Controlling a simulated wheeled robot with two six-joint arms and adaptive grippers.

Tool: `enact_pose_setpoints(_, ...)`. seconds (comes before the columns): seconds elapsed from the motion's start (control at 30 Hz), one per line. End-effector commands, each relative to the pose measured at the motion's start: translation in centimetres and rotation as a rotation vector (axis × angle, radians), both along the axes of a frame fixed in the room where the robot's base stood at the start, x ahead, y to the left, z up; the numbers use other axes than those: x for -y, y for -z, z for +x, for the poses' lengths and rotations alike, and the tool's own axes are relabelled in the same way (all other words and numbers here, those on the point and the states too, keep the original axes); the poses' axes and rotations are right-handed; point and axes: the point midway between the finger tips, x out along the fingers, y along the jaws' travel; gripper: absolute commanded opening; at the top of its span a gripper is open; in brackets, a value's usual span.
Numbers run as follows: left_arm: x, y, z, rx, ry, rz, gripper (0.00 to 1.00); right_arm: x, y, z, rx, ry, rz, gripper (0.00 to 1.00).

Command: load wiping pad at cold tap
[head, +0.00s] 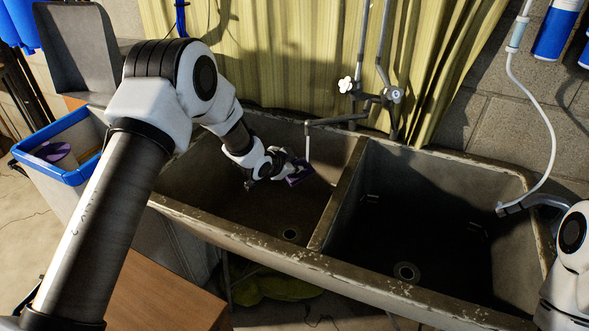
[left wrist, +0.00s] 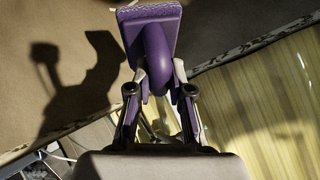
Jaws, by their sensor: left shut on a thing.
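The wiping pad (head: 298,174) is purple and hangs over the left basin, just below the faucet spout (head: 308,124). In the left wrist view the pad (left wrist: 150,22) has a flat head and a rounded purple handle (left wrist: 157,60). My left gripper (head: 283,166) is shut on that handle; its fingers also show in the left wrist view (left wrist: 158,78). A thin pale stream (head: 308,146) runs down from the spout towards the pad. White tap handles sit at the left (head: 346,85) and right (head: 396,95) of the faucet; I cannot tell which is cold. My right gripper is out of view.
The double stone sink (head: 340,190) has a middle divider, and its right basin is empty. A blue-rimmed bin (head: 40,145) stands at the left with a purple item inside. A white hose (head: 540,110) hangs at the right. A yellow-green curtain (head: 300,50) is behind.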

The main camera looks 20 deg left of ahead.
Motion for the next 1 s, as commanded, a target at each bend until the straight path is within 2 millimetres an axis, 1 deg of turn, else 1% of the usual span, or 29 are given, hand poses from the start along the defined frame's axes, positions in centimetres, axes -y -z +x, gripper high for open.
enact_pose_setpoints(0.47,-0.1,0.1,0.1,0.000,-0.001,-0.001,0.00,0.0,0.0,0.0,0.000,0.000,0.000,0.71)
enact_pose_setpoints(0.57,0.1,0.1,-0.1,-0.001,0.001,0.000,0.00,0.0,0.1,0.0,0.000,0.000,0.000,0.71)
enact_pose_setpoints(1.0,2.2,0.1,-3.7,-0.002,0.000,-0.002,0.00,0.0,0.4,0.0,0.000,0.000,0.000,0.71)
